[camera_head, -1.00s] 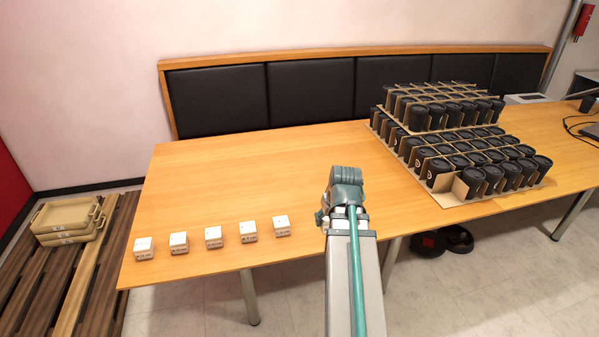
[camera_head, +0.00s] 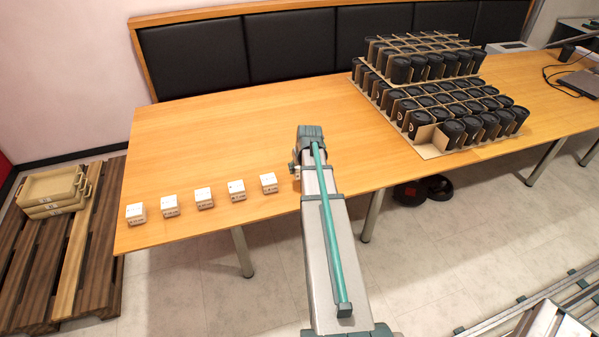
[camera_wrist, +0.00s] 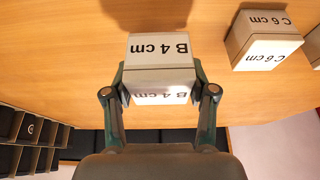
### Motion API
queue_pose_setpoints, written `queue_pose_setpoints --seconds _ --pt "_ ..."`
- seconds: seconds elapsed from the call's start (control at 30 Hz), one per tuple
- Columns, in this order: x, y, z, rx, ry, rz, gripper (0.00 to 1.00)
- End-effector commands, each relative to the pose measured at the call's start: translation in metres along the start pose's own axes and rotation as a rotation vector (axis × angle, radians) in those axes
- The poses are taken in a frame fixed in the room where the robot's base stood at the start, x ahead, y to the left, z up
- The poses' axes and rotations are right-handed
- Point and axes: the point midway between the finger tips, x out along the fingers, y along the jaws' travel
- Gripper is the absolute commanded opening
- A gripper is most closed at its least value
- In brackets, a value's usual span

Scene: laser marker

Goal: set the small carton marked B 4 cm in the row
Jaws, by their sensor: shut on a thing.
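The small white carton marked B 4 cm (camera_wrist: 160,50) is between the two fingers of my gripper (camera_wrist: 160,84) in the wrist view, and the fingers are shut on its sides. Its label shows on two faces, upside down in that view. A row of several white cartons (camera_head: 204,198) stands along the table's front left in the head view; their labels are too small to read there. The carton marked C 6 cm (camera_wrist: 265,42) is right of the held one in the wrist view, with a gap between. In the head view my arm hides the gripper and the held carton.
The wooden table (camera_head: 230,140) has clear room behind the row. Black cups in cardboard dividers (camera_head: 440,105) stand to the right of my arm. Another white carton (camera_wrist: 314,46) shows at the wrist view's right edge. A black padded backrest (camera_head: 285,45) runs along the table's back.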

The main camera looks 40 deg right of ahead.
Motion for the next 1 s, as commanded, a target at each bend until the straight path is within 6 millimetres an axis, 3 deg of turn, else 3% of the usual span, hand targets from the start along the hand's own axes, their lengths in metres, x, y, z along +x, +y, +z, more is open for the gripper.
queue_pose_setpoints --seconds 0.23,0.5,0.97,1.0 --pt "0.016 0.000 -0.006 0.000 -0.002 -0.001 0.20" --pt "0.039 0.000 0.006 0.000 -0.002 -0.001 0.20" --pt "0.048 0.000 0.009 0.000 0.000 0.000 0.20" --pt "0.046 0.000 0.009 0.000 0.000 0.000 0.63"
